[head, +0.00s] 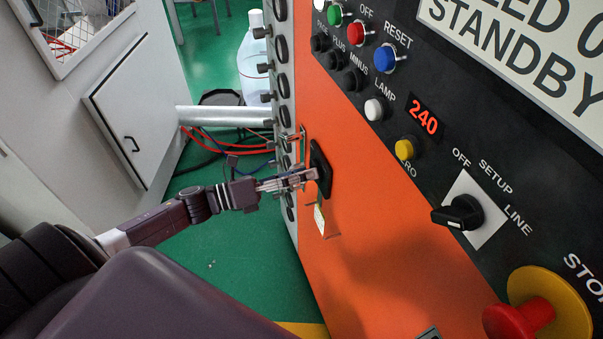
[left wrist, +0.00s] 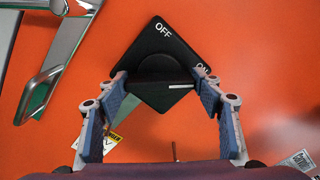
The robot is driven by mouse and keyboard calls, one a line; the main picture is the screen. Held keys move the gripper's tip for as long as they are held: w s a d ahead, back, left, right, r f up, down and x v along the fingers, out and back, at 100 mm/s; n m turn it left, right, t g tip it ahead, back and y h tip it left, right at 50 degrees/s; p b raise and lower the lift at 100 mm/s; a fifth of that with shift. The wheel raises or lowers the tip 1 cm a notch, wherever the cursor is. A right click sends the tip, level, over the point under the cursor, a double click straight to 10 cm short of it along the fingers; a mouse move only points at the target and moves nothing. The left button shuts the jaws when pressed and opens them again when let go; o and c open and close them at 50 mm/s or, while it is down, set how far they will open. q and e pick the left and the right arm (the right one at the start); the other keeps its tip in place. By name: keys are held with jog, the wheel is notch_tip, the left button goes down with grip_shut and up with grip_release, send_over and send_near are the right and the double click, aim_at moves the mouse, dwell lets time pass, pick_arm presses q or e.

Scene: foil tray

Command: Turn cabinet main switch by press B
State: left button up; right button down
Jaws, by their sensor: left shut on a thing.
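The cabinet main switch (head: 321,163) is a black diamond plate with a round knob on the orange cabinet face. In the left wrist view the main switch (left wrist: 160,45) shows "OFF" at its top and a partly covered "ON" at its right. A white line on the knob points right, towards the ON side. My left gripper (head: 313,175) reaches the switch from the left. In the left wrist view its fingers (left wrist: 162,82) lie on both sides of the knob and are shut on it. My right gripper is out of view.
A metal handle (left wrist: 62,65) sticks out left of the switch. The black panel (head: 415,75) at right carries coloured buttons, a red "240" display (head: 424,120), a rotary selector (head: 460,213) and a red stop button (head: 520,318). Cables (head: 228,145) hang beyond the gripper.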

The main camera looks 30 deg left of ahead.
pick_arm(q)
jog(key=shift+n, duration=0.4)
jog(key=n, duration=0.3)
jog(key=shift+n, duration=0.4)
jog(key=n+p, duration=0.1)
jog(key=n, duration=0.3)
jog(key=n+p, duration=0.1)
jog(key=n, duration=0.4)
jog(key=shift+n, duration=0.4)
jog(key=shift+f+n+p, duration=0.1)
jog(key=shift+n+p, duration=0.2)
jog(key=shift+n, duration=1.6)
jog(key=o, duration=1.2)
jog(key=shift+c, duration=0.2)
